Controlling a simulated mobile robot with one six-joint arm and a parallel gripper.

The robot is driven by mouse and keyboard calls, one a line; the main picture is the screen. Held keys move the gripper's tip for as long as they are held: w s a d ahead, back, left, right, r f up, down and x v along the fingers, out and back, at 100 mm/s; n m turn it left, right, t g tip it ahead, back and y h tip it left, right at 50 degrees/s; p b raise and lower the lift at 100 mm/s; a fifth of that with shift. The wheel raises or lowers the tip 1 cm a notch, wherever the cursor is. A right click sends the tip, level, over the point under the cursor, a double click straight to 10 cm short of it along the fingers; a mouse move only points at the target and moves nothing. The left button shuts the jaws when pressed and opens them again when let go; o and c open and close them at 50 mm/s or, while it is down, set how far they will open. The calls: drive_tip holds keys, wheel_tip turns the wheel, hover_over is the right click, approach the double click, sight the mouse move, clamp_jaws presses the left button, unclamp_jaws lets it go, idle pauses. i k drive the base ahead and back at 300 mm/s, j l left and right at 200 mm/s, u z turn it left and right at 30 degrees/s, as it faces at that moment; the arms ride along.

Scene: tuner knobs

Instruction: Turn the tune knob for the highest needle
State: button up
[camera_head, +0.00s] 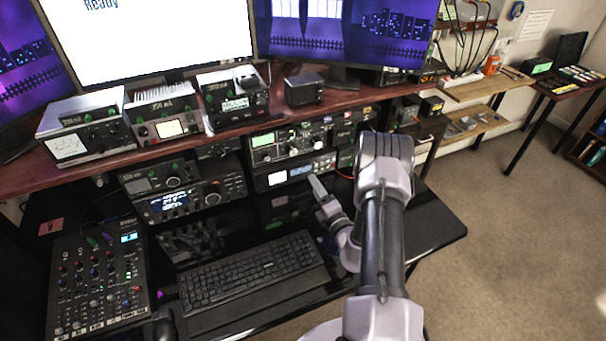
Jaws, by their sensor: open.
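Several radio units with knobs and meters stand on the wooden shelf and under it. A grey unit with a white meter (67,147) is at the left. Another with a lit meter (168,128) and a black one with a lit panel (235,104) stand to its right. Under the shelf, a radio with a green-lit dial (265,147) has knobs on its right. Labels and needles are too small to read, so I cannot tell which knob is the tune knob. My gripper (318,187) is open, in front of the lower radios at the centre, apparently touching nothing.
A black keyboard (245,272) and a mixer (100,285) lie on the black desk (435,225) below the radios. A red cable (345,175) hangs near my gripper. The wooden shelf edge (60,182) overhangs the lower units. Monitors stand behind. Open floor is at right.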

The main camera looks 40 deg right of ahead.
sight(292, 149)
drive_tip(key=i+z, duration=0.15)
drive_tip(key=z, duration=1.05)
drive_tip(key=i+l, duration=0.1)
drive_tip(key=i, duration=0.3)
drive_tip(key=u, duration=0.05)
